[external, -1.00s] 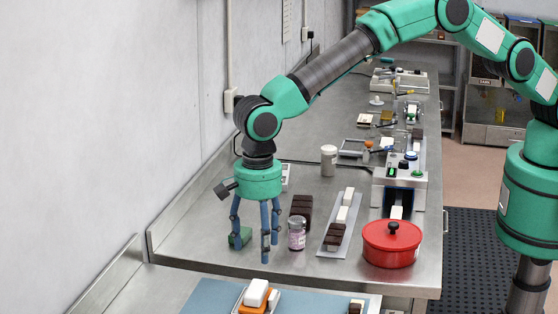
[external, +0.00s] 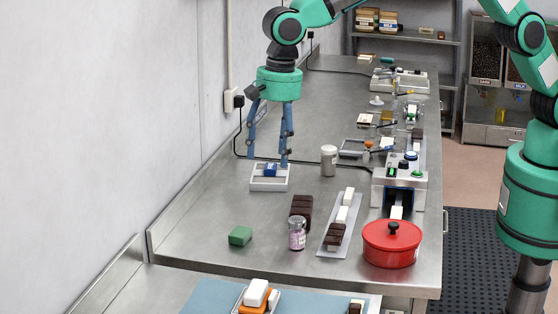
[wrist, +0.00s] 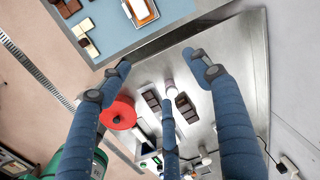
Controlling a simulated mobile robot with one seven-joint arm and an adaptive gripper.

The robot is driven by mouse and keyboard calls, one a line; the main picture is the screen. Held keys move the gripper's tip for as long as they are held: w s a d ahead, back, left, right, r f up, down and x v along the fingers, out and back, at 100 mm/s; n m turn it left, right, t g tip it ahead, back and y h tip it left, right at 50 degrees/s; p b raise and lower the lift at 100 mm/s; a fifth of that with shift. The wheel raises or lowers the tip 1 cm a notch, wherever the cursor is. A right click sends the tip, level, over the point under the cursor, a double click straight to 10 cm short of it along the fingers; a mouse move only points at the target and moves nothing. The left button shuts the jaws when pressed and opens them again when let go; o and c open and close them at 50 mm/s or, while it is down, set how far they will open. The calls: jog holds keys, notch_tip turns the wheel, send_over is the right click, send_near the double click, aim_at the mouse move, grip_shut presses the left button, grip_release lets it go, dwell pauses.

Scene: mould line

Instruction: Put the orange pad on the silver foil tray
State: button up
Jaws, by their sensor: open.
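An orange pad (external: 247,308) shows at the bottom edge of the external view, partly under a white block (external: 256,292). It appears to lie in a shallow silver-rimmed tray (external: 238,299) on a blue mat; the picture's edge cuts these off. The wrist view shows the orange item (wrist: 128,10) with the white block at its top. I cannot tell for sure which tray is the foil one. My three-fingered gripper (external: 268,156) is open and empty, fingers down, further back over a white frame-like stand (external: 269,184) with a blue block (external: 270,170) on it.
A green block (external: 240,236), a small jar (external: 296,234), dark brown bars (external: 301,208) and a long grey tray (external: 326,247) with white and brown bars stand on the steel counter. A red lidded pot (external: 391,243) stands at the right.

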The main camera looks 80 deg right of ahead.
jog(key=s+d+r+n+t, duration=0.1)
jog(key=s+d+r+n, duration=0.1)
jog(key=s+d+r, duration=0.45)
jog(key=s+d+r+n, duration=0.35)
jog(key=d+r, duration=0.45)
jog(key=d, duration=0.4)
jog(key=s+d+r+n+t, duration=0.1)
jog(key=s+d+r, duration=0.55)
jog(key=d, duration=0.25)
jog(key=s+d+n+t, duration=0.1)
jog(key=s+d+n, duration=0.1)
jog(key=s+d, duration=0.3)
jog(key=s+d+f+n+t, duration=0.1)
jog(key=s+d+n, duration=0.2)
jog(key=s, duration=1.1)
jog(key=s+d+n, duration=0.3)
jog(key=s+d, duration=0.5)
jog(key=s, duration=0.1)
jog(key=shift+s+d+f+t, duration=0.25)
jog(key=shift+s+f+t, duration=0.05)
jog(key=shift+t, duration=0.1)
notch_tip(320, 180, down, 14)
jog(key=b, duration=1.4)
